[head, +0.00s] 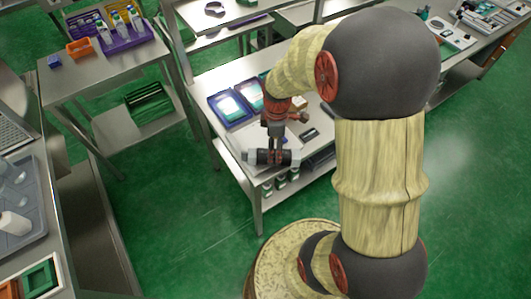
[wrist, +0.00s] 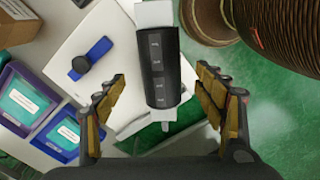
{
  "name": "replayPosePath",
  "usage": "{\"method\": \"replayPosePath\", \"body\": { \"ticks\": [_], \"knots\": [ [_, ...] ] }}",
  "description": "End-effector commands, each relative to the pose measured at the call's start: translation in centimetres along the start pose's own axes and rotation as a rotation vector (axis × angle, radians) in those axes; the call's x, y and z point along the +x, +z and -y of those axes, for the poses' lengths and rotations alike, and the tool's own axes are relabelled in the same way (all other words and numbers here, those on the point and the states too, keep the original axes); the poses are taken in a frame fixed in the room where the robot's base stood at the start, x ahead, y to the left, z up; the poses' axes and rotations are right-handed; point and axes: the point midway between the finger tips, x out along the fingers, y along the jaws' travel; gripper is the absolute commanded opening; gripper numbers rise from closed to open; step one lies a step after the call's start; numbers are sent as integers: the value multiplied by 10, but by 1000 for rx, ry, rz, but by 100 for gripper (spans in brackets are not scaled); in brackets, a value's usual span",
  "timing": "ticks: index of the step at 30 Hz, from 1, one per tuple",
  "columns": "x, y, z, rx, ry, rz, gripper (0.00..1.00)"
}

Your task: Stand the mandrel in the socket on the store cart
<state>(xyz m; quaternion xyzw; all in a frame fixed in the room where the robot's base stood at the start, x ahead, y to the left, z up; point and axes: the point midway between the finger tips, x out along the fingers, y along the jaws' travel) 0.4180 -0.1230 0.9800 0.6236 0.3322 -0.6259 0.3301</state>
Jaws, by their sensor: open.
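The mandrel appears to be the black cylinder (head: 270,157) with pale ends, lying on its side at the near corner of the middle metal table (head: 262,186). In the wrist view the cylinder (wrist: 160,68) has small white markings, and a pale piece shows under its lower end. My gripper (head: 277,145) is over the cylinder. In the wrist view my open fingers (wrist: 160,84) are on either side of its lower part, with gaps on both sides. I cannot make out the socket or tell which cart is the store cart.
A blue strap with a dark disc (wrist: 92,60) lies left of the cylinder. A cart at upper left holds a purple rack (head: 125,35) and an orange bin (head: 80,47). Green floor is open at right.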

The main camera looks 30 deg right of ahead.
Motion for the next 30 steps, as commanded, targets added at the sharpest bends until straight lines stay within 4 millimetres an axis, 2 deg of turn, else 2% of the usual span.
{"method": "replayPosePath", "body": {
  "ticks": [4, 14, 24, 30],
  "knots": [
    [4, 0, -1, -57, 3, -1, 70],
    [32, -1, 0, -59, 2, -1, 70],
    [76, -3, 1, -58, 2, 0, 70],
    [77, -3, 0, -57, 4, -1, 70]
  ]
}}
